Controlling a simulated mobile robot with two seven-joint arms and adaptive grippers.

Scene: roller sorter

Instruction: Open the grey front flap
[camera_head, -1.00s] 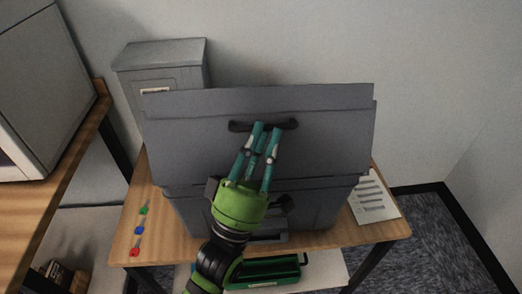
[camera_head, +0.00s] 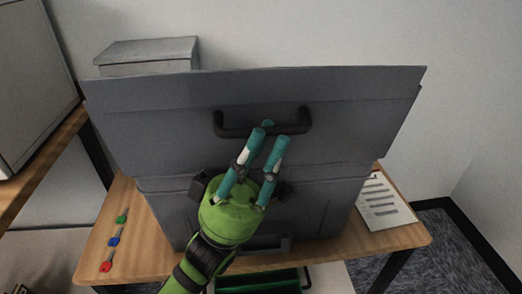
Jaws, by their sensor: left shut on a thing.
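The grey front flap (camera_head: 150,125) is a wide panel across the upper front of a dark grey sorter box (camera_head: 325,205) on a wooden table. Its upper edge stands out toward me, so it is tilted partly open. A black bar handle (camera_head: 306,118) is fixed to the middle of the flap. My left gripper (camera_head: 266,132), green with teal fingers, reaches up from below and is shut on the handle. The fingers cover the middle of the bar. My right gripper is not in view.
A grey metal box (camera_head: 148,52) stands behind the flap at the left. Green, blue and red small items (camera_head: 113,242) lie at the table's left. A printed sheet (camera_head: 383,205) lies at the right. A green tray (camera_head: 258,283) is below the table front.

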